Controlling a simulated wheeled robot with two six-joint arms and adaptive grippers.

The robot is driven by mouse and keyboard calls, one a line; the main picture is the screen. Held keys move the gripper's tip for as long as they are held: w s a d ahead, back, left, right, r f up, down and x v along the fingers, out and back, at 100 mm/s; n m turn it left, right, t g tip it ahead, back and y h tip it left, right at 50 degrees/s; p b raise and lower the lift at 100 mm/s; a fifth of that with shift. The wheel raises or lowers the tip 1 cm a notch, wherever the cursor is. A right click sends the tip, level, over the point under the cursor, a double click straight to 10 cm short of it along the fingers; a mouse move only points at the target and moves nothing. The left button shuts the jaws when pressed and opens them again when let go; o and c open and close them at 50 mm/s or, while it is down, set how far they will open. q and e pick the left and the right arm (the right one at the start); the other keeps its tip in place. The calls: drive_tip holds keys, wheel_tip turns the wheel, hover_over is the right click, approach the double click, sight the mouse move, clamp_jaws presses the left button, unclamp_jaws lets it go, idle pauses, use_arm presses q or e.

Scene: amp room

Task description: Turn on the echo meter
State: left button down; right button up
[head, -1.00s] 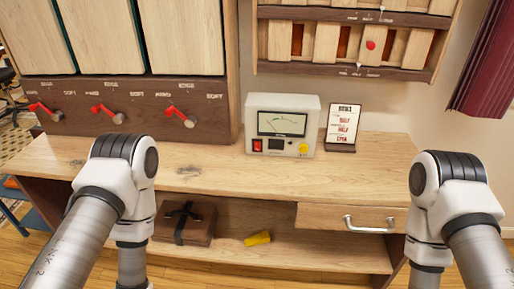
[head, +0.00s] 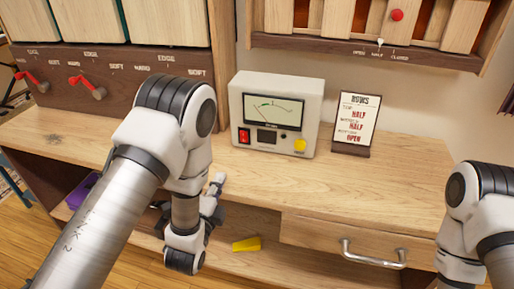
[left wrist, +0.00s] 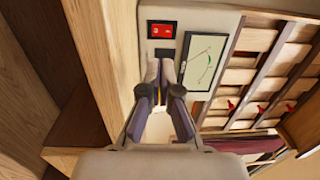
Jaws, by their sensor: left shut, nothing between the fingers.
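The echo meter (head: 312,108) is a white box on the wooden counter, with a dial, a small dark window, a yellow knob (head: 300,145) and a red switch (head: 244,136) at its lower left. The switch's setting cannot be told. My right gripper is out of view.
A printed card (head: 355,122) stands right of the meter. Red levers (head: 82,82) line the dark panel at left. A drawer with a metal handle (head: 373,256) is below the counter, and a yellow block (head: 246,244) lies on the lower shelf. The counter before the meter is clear.

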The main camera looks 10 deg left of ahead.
sight(243, 134)
use_arm(q)
drive_tip(key=shift+w+d+f+b, duration=0.25)
drive_tip(key=shift+w+d+b, duration=0.2)
drive_tip(key=shift+w+d, duration=0.1)
drive_tip(key=shift+w+r+t+b, duration=0.1)
drive_tip(key=shift+r+t+b, duration=0.1)
drive_tip(key=shift+t+b, duration=0.15)
drive_tip(key=shift+a+r, duration=0.1)
drive_tip(key=shift+r, duration=0.25)
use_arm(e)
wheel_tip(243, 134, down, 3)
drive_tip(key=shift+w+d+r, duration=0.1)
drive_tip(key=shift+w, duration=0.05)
use_arm(q)
drive_tip(key=shift+w+r, duration=0.1)
drive_tip(key=shift+w, duration=0.2)
drive_tip(key=w, duration=0.4)
drive_tip(key=w+r, duration=0.1)
drive_tip(key=w, duration=0.8)
drive_tip(key=shift+w+d+r, duration=0.1)
drive_tip(key=shift+d+r, duration=0.15)
drive_tip(key=shift+d, duration=0.05)
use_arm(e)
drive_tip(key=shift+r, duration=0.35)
